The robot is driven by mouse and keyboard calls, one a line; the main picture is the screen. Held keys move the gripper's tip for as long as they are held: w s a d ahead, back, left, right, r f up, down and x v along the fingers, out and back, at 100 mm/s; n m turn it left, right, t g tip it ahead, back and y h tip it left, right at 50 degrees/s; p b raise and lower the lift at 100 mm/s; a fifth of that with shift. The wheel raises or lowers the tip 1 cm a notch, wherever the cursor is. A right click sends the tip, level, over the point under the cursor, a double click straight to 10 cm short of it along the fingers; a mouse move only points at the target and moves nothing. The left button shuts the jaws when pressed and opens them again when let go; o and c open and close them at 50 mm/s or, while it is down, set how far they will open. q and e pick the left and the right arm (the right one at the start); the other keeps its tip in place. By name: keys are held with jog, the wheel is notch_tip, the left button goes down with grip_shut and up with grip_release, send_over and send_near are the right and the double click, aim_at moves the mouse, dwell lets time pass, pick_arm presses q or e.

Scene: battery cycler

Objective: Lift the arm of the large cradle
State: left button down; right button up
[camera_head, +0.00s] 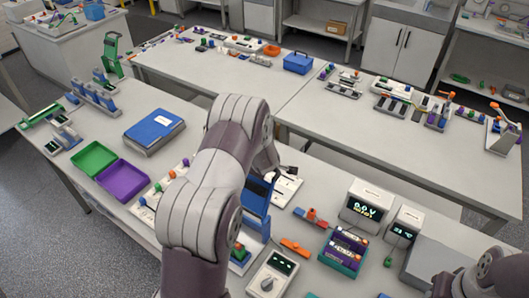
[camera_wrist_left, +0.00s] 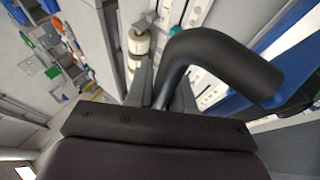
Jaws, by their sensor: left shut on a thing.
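My left arm reaches across the middle of the head view and hides much of the bench behind it. In the left wrist view, my left gripper (camera_wrist_left: 168,92) is shut on a dark, bent, round handle (camera_wrist_left: 225,58) that curves up and to the right. A blue upright piece (camera_head: 257,194) beside my arm in the head view looks like part of the large cradle. Its white base (camera_head: 287,188) shows partly beyond the arm. Whether the handle joins the blue piece is hidden. My right arm enters at the bottom right, with its gripper outside the picture.
A multimeter (camera_head: 272,275) lies in front of the cradle. A box of purple cells (camera_head: 344,250) and two display units (camera_head: 366,205) stand to the right. An open green and purple case (camera_head: 122,182) and a blue book-like box (camera_head: 154,131) lie left. The far table (camera_head: 300,92) has clear room.

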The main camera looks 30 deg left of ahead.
pick_arm(q)
jog(key=shift+s+d+f, duration=0.15)
jog(key=shift+s+f, duration=0.35)
jog(key=shift+f, duration=0.2)
jog(key=c, duration=1.4)
grip_release()
jog(key=shift+r, duration=0.1)
jog(key=v, duration=1.1)
jog(key=shift+w+d+r+b, duration=0.15)
jog(key=shift+r+b, duration=0.2)
jog(key=shift+r, duration=0.25)
jog(key=shift+s+r, duration=0.3)
jog(key=shift+r, duration=0.1)
jog(key=shift+d, duration=0.1)
